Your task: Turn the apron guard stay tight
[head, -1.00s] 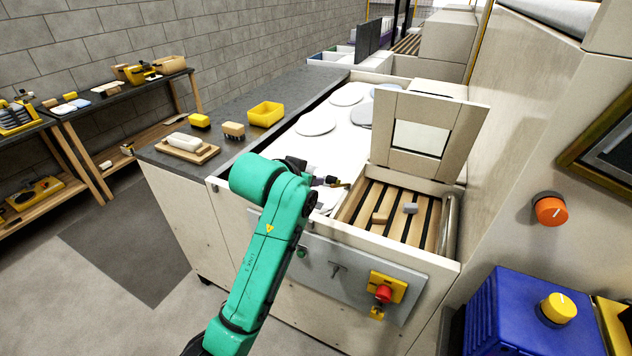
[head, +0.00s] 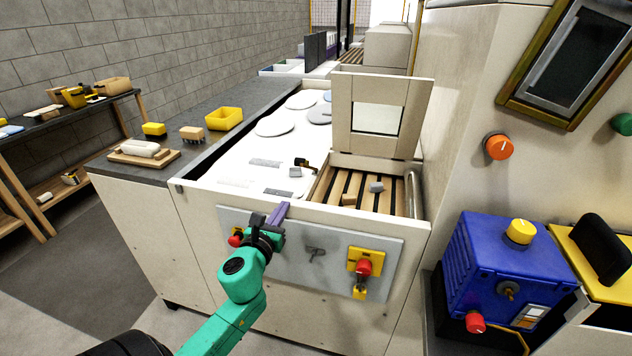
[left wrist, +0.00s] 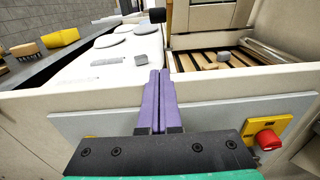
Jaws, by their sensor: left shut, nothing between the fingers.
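The apron guard, a pale framed panel with a window (head: 377,118), stands raised behind the slatted apron (head: 382,198). A small black-and-yellow fitting (head: 304,164) sits at the left edge of the apron bay and may be the stay; I cannot tell how tight it is. A black knob-like end (left wrist: 157,15) shows in the left wrist view beyond my fingertips. My left gripper (head: 279,211) has purple fingers, shut and empty, at the front wall's top edge, apart from the fitting. The fingers also show in the left wrist view (left wrist: 159,76). My right gripper is not in view.
A grey front panel (head: 330,270) carries a dark handle (head: 316,252) and a red knob on a yellow plate (head: 363,268). White round pieces (head: 275,124) lie in the bay to the left. A blue box (head: 490,262) stands at right.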

